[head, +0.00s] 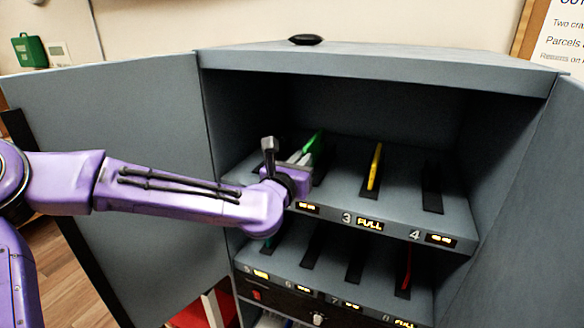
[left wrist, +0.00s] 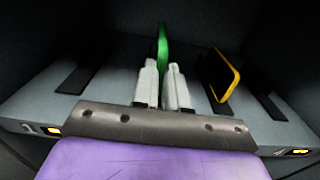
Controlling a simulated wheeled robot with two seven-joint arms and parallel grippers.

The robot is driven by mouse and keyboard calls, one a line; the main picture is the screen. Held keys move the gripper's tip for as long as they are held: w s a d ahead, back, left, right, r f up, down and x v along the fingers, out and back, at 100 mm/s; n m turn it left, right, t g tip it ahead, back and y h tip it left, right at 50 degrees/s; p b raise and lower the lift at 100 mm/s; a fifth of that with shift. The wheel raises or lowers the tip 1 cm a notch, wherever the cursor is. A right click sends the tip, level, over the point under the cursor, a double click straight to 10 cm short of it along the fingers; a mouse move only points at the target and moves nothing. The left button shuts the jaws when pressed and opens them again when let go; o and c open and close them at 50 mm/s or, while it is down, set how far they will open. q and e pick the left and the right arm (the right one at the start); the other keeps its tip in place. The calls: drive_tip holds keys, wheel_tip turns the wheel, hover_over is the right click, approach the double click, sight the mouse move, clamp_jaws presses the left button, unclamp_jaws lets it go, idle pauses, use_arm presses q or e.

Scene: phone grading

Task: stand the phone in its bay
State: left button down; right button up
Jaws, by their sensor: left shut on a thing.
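A green phone (head: 314,143) stands on edge at the upper shelf, at the second slot from the left, just left of the yellow phone. My left gripper (head: 300,158) is shut on it from the front. In the left wrist view the green phone (left wrist: 162,46) rises upright between the two pale fingers (left wrist: 162,88). The fingers hide its lower part, so I cannot tell whether its bottom edge sits in the slot. My right gripper is not in view.
A yellow phone (head: 375,166) leans in bay 3, marked FULL. Bay 4's slot (head: 432,190) is empty. A red phone (head: 407,268) stands in bay 8 below.

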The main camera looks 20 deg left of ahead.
sight(311, 151)
use_arm(q)
drive_tip(key=w+b, duration=0.1)
drive_tip(key=w, duration=0.4)
drive_tip(key=shift+w+d+f, duration=0.1)
drive_tip(key=shift+w+f, duration=0.05)
drive_tip(key=shift+w, duration=0.75)
drive_tip(key=shift+s+b, duration=0.2)
drive_tip(key=shift+b, duration=0.3)
drive_tip(key=shift+f+b, duration=1.9)
drive_tip(key=shift+b, duration=0.35)
drive_tip(key=shift+f+b, duration=0.2)
drive_tip(key=shift+b, duration=0.15)
drive_tip(key=c, duration=1.1)
unclamp_jaws()
